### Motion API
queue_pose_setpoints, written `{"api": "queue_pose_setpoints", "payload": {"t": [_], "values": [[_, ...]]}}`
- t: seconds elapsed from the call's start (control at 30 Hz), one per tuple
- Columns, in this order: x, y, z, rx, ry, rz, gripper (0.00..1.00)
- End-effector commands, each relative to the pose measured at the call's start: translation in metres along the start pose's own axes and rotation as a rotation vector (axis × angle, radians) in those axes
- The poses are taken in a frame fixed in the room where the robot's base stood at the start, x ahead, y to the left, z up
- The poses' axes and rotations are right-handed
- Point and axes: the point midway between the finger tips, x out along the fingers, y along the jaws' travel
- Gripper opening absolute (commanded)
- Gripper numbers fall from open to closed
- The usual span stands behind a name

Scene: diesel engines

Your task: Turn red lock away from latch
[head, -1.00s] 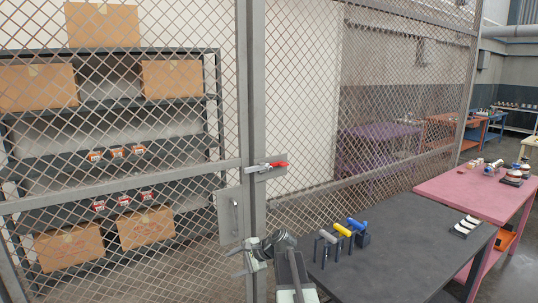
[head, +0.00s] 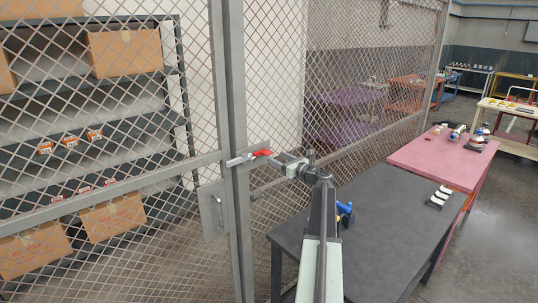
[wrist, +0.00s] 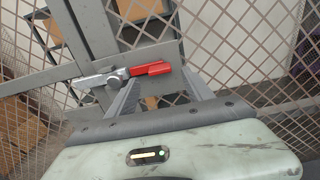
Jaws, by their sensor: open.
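The red lock (head: 262,153) is a small red lever on a metal latch (head: 238,160), mounted on the post of the mesh gate. In the wrist view the red lock (wrist: 152,69) points right, and the grey latch (wrist: 98,79) extends left from its pivot across the gate frame. My gripper (head: 279,157) is just right of the lock in the head view. In the wrist view my open gripper (wrist: 160,82) has one finger on each side of the red lever, with the lever near the fingertips. I cannot tell whether they touch.
A plate with a handle (head: 214,208) sits on the gate below the latch. A dark table (head: 385,235) stands right of the fence, with a blue-handled tool (head: 345,213) partly behind my arm. A pink table (head: 445,158) lies beyond. Shelves with boxes are behind the mesh.

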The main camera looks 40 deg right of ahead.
Motion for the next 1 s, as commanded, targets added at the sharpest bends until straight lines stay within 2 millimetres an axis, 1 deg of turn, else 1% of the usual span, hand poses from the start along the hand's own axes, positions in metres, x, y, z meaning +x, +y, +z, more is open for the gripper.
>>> {"api": "queue_pose_setpoints", "payload": {"t": [0.03, 0.1, 0.23, 0.33, 0.53, 0.57, 0.6, 0.67, 0.7, 0.77, 1.0], "values": [[0.011, -0.002, 0.0, -0.001, 0.0, 0.002, 0.6], [0.025, -0.002, 0.0, -0.001, 0.0, 0.001, 0.6], [0.047, -0.002, 0.0, -0.001, 0.001, 0.0, 0.6], [0.055, -0.001, 0.0, -0.002, 0.001, 0.0, 0.6], [0.054, 0.0, 0.0, -0.002, 0.001, 0.0, 0.6], [0.054, 0.0, 0.0, -0.002, 0.001, 0.0, 0.54], [0.054, 0.0, 0.0, -0.002, 0.001, 0.0, 0.43], [0.054, 0.0, 0.0, -0.002, 0.001, 0.0, 0.27], [0.054, 0.0, 0.0, -0.002, 0.001, 0.0, 0.15], [0.054, -0.001, 0.0, -0.002, 0.001, 0.0, 0.0], [0.054, -0.001, 0.0, -0.02, 0.001, 0.0, 0.0]]}}
